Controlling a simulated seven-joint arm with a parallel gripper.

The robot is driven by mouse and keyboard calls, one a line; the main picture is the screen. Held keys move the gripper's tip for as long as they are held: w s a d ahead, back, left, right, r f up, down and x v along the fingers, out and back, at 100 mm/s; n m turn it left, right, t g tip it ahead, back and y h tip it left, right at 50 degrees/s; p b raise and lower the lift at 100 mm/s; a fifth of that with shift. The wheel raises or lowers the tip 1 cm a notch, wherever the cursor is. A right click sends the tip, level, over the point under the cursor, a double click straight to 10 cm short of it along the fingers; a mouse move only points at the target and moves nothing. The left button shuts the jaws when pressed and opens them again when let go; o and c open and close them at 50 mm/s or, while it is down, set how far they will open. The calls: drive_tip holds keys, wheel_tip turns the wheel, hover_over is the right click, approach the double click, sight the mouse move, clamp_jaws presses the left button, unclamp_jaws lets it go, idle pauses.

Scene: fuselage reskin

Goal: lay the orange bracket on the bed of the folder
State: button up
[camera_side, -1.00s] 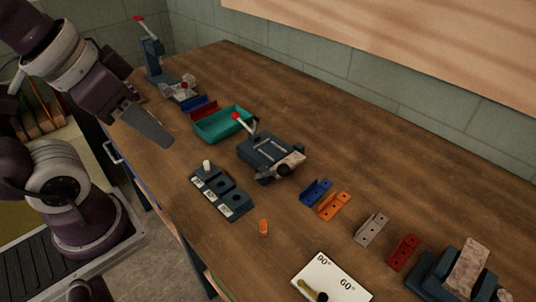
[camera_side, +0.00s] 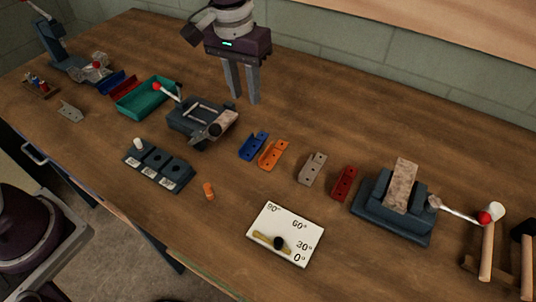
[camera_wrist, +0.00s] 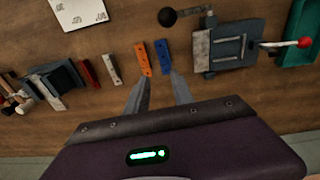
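The orange bracket (camera_side: 273,155) lies on the bench beside the blue bracket (camera_side: 254,146); it also shows in the wrist view (camera_wrist: 145,58). My gripper (camera_side: 243,101) points down over the bench behind the dark blue machine (camera_side: 188,118) with the red-knobbed lever. This machine looks like the folder, but I cannot be sure. No bracket shows on its bed. In the wrist view, my gripper's fingers (camera_wrist: 163,77) are apart with nothing between them. The orange and blue brackets lie just beyond their tips.
A grey bracket (camera_side: 312,169) and a red bracket (camera_side: 344,183) continue the row. Right of them stands another dark machine (camera_side: 393,212) with a tilted plate. A white angle card (camera_side: 286,235), black slotted block (camera_side: 159,166), orange cylinder (camera_side: 209,191) and teal tray (camera_side: 145,98) are nearby.

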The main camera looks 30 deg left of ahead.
drive_tip(key=g, duration=0.1)
hover_over(271, 156)
drive_tip(key=w+a, duration=0.1)
wheel_tip(271, 156, down, 9)
wheel_tip(271, 156, down, 7)
clamp_jaws()
idle(1.0)
